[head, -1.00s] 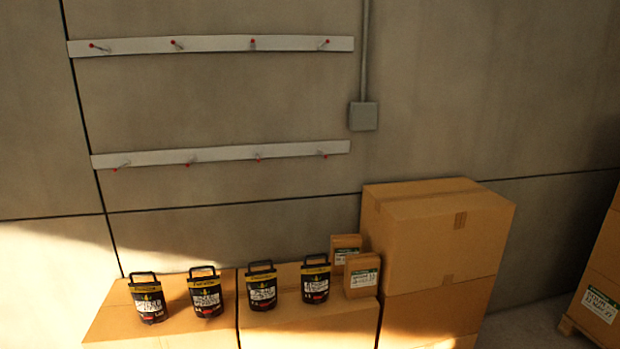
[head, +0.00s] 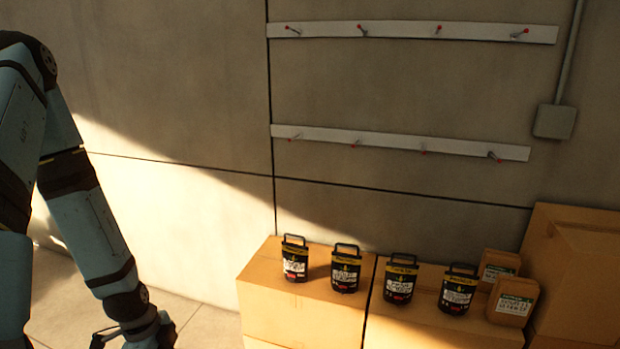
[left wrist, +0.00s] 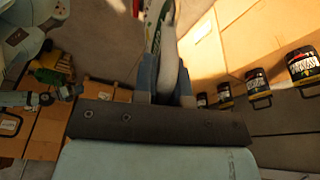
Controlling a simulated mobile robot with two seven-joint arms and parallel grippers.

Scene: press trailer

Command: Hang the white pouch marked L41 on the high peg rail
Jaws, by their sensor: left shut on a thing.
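The high peg rail (head: 400,29) is a pale strip with several red-tipped pegs on the grey wall. No pouch hangs on it. A similar low rail (head: 390,142) runs below it, also bare. My left arm comes down the left side of the head view, with its lower end at the bottom edge. In the left wrist view my left gripper (left wrist: 166,75) is shut on a white, thin thing, seen edge-on, that looks like the white pouch (left wrist: 170,50). Green and red print shows near its upper part; I cannot read any L41 mark.
Several black-and-yellow containers with handles, one of them here (head: 346,270), stand on cardboard boxes (head: 262,285) below the rails. Two small cartons (head: 512,302) and a big box (head: 580,260) stand at right. A grey wall box (head: 554,121) is right of the rails.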

